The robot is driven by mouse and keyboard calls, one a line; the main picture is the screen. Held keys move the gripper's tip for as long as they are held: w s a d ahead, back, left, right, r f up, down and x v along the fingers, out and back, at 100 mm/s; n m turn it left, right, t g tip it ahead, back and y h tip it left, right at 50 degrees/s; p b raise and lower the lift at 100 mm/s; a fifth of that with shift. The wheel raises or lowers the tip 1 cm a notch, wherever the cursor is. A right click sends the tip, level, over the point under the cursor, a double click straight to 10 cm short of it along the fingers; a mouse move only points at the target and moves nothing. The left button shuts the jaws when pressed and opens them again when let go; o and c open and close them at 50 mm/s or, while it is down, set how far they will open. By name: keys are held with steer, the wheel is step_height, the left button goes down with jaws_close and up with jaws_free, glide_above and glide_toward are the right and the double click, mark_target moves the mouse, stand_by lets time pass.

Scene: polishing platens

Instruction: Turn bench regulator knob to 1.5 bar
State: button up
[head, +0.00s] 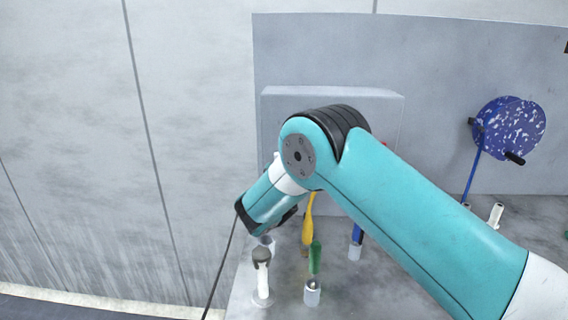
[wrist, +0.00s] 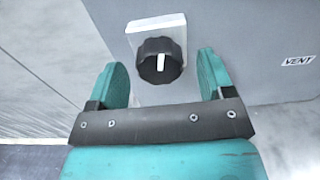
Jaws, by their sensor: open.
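The regulator knob (wrist: 160,61) is black and ribbed with a white pointer line that stands nearly upright in the wrist view. It sits on a white square plate (wrist: 134,27) on the face of a grey box. My gripper (wrist: 165,70) is open, with one green finger to the left of the knob and one to the right. Both fingers look apart from the knob. No pressure scale can be read. In the head view my arm hides the knob and most of my gripper; the grey box (head: 330,95) shows behind the arm.
A "VENT" label (wrist: 298,61) is on the box to the right. Handled tools, one yellow (head: 307,225) and one green (head: 315,257), stand in holders on the bench below my arm. A blue speckled disc (head: 515,128) is on the back panel at right.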

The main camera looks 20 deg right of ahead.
steer(key=shift+x, duration=0.85)
steer(key=c, duration=0.9)
